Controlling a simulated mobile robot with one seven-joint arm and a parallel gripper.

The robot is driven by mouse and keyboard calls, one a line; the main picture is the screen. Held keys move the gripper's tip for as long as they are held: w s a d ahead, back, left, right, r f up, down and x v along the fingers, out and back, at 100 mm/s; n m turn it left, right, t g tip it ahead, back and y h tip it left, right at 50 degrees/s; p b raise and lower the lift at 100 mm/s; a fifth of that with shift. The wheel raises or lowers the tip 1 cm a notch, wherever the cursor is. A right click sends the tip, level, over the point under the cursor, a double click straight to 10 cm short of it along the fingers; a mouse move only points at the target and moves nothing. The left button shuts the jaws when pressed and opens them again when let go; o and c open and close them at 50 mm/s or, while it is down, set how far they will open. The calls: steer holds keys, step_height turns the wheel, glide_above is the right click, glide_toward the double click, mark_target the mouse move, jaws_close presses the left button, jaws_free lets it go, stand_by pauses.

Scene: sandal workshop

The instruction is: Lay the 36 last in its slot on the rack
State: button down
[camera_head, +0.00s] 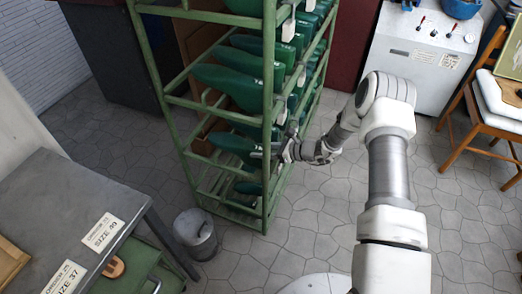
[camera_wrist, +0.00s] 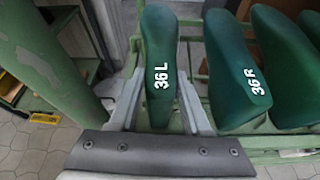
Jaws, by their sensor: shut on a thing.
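My gripper (camera_wrist: 162,98) is shut on the green last marked 36 L (camera_wrist: 160,45), one finger along each side of its near end. In the wrist view this last lies level beside the green last marked 36 R (camera_wrist: 236,72), with a narrow gap between them. In the head view my gripper (camera_head: 284,150) is at the near side of the green rack (camera_head: 268,100), low down, with green lasts in front of it. Whether the 36 L last rests on the rails is hidden by the gripper.
A thick green post (camera_wrist: 45,70) stands close left of my gripper. More green lasts (camera_wrist: 286,50) lie to the right of 36 R. A bin (camera_head: 196,232) stands by the rack foot. A grey table (camera_head: 55,190) with size signs is at left.

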steer(key=shift+c, duration=1.4)
jaws_free()
steer(key=p+v, duration=0.3)
steer(key=v, duration=1.4)
steer(key=shift+d, duration=0.25)
steer(key=s+a+r+n+g+h, duration=0.25)
steer(key=s+r+n, duration=0.3)
steer(key=r, duration=0.55)
steer(key=s+a+r+n+g+h, duration=0.1)
steer(key=s+r+n+g+h, duration=0.15)
steer(key=s+r+n, duration=0.55)
steer(key=s+d+r+n+t+h, duration=0.25)
steer(key=s+r+n+h, duration=0.2)
steer(key=s+r, duration=0.25)
steer(key=s+d+r+n+t+h, duration=0.25)
steer(key=s+r+n+t, duration=0.2)
steer(key=s+r, duration=0.35)
step_height(320, 180, up, 14)
steer(key=g+p, duration=0.1)
steer(key=p, duration=1.3)
steer(key=shift+w+r+h+p, duration=0.15)
steer(key=shift+w+h+p, duration=0.05)
steer(key=shift+h+p, duration=0.2)
